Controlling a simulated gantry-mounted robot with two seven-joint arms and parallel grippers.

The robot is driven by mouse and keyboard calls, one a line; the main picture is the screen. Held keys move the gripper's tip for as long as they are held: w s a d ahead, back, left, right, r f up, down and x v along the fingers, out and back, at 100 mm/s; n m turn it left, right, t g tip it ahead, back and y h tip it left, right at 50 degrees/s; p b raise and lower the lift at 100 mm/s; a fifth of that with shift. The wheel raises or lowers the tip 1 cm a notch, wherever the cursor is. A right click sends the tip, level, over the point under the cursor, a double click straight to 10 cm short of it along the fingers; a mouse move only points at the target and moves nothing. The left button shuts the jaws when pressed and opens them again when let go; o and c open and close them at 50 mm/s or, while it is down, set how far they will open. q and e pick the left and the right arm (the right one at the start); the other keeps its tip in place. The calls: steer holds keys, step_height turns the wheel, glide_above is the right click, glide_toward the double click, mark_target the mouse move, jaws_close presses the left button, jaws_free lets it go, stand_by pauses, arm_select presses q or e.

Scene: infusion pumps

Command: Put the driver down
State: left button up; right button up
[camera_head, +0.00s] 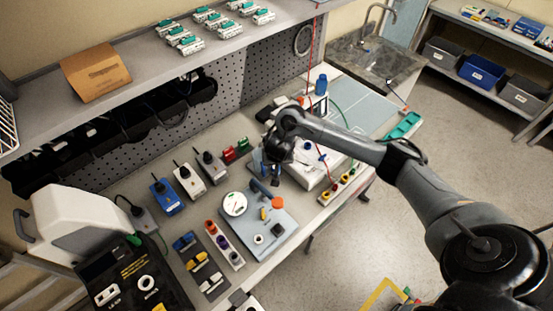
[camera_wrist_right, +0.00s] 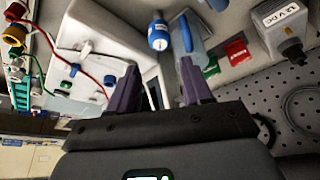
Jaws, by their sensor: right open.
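A white and blue cylindrical piece (camera_wrist_right: 158,32), possibly the driver, is just beyond the fingertips, upright in the picture and apart from both fingers. A blue handle-like part (camera_wrist_right: 188,38) is close to the right finger's tip; I cannot tell if they touch. My left gripper is not in view.
A white pump casing (camera_wrist_right: 95,30) is beside the fingers, with red and green leads. On the bench are a blue adapter (camera_head: 165,196), a white one (camera_head: 188,180) and a grey one (camera_head: 211,167). A perforated panel (camera_head: 215,105) closes the back. A white dish (camera_head: 234,204) sits on the tray.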

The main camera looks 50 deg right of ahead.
steer(key=s+a+f+n+t+y, duration=0.15)
steer(key=s+a+n, duration=0.25)
steer(key=a, duration=0.7)
steer(key=s+a+f+n+t+y, duration=0.1)
steer(key=s+a+n+y, duration=0.2)
steer(key=a, duration=0.8)
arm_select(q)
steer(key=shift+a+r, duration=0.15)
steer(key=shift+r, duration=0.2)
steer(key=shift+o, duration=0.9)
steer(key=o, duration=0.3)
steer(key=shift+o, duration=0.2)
arm_select(e)
steer(key=s+d+r+n+g, duration=0.1)
steer(key=s+r, duration=0.1)
steer(key=s, duration=0.6)
steer(key=s+d+r+n+g+h, duration=0.1)
steer(key=s+r+n, duration=0.1)
steer(key=s, duration=0.7)
steer(key=shift+d+r+n, duration=0.15)
steer(key=shift+d+n, duration=0.1)
steer(key=shift+n, duration=0.05)
steer(key=shift+s, duration=0.1)
